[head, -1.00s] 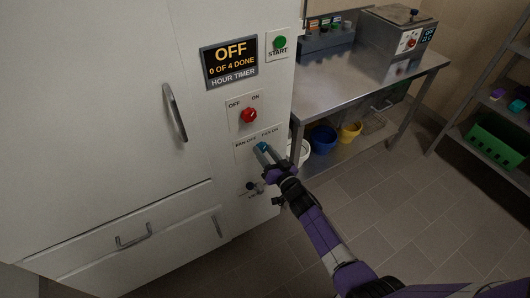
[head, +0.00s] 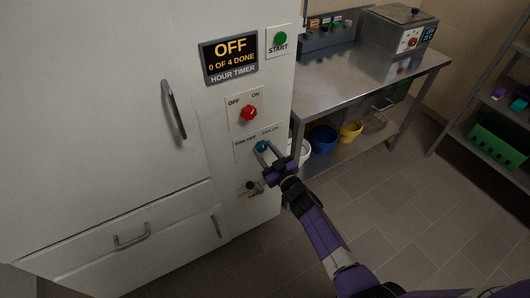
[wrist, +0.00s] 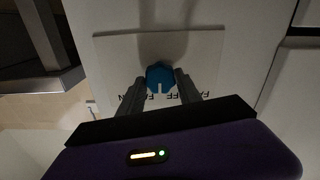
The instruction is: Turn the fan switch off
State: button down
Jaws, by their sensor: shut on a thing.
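The fan switch is a blue round knob (head: 261,146) on a white plate of the tall white cabinet's front. The plate reads FAN OFF at the left and FAN ON at the right. My gripper (head: 267,149) is at the knob with one finger on each side. In the wrist view the blue knob (wrist: 160,76) sits between the two finger tips, and my gripper (wrist: 163,88) is shut on it. The labels are upside down there and partly hidden by the fingers. A pale slot in the knob faces the labels; I cannot tell which word it points at.
A red OFF/ON knob (head: 248,113) is just above, with an hour timer (head: 230,58) reading OFF and a green START button (head: 280,39) higher up. A small valve (head: 250,188) is below. A steel table (head: 360,80) stands to the right.

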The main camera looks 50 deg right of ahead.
jog(key=n+b, duration=0.1)
jog(key=n, duration=0.2)
jog(key=shift+f+n, duration=0.1)
jog(key=shift+n, duration=0.3)
jog(key=shift+n+b, duration=0.5)
jog(key=shift+n, duration=1.3)
jog(key=c, duration=0.8)
grip_release()
jog(key=v, duration=0.7)
jog(key=shift+s+a+p, duration=0.15)
jog(key=shift+s+p, duration=0.15)
jog(key=shift+s, duration=0.1)
